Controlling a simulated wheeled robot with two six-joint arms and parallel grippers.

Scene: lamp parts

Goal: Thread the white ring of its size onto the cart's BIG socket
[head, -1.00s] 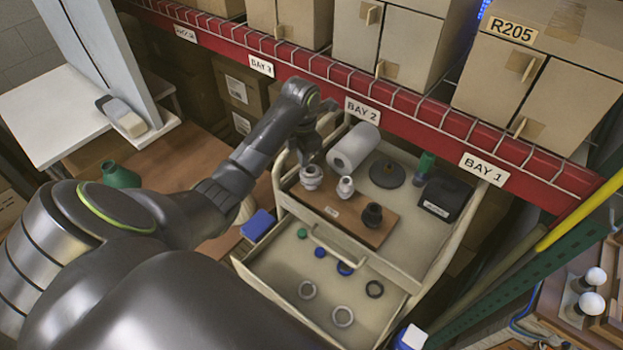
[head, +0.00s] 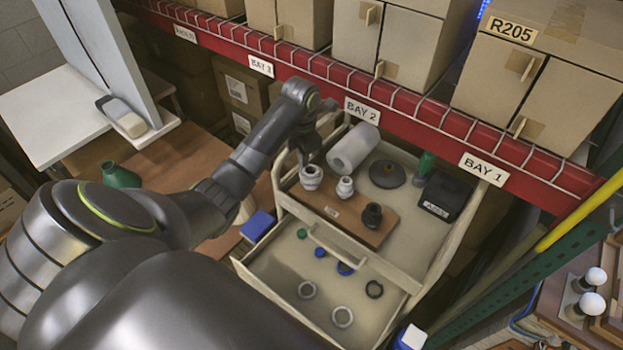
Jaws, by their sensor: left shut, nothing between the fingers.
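The cart (head: 440,235) has a brown board (head: 336,214) on its top. Three sockets stand upright on the board: a wide white one (head: 310,178) at the left, a narrower white one (head: 345,188) and a black one (head: 372,216). The left white one looks the bigger of the white pair. In the open drawer below, two whitish rings (head: 307,289) (head: 342,317) lie flat and apart. My left gripper (head: 308,157) is shut and empty, pointing down just above or behind the left white socket; its fingertips are small and partly unclear. My right gripper is not in view.
A white roll (head: 353,148), a dark disc (head: 387,174) and a black box (head: 442,196) stand on the cart top. The red shelf beam (head: 410,105) runs behind.

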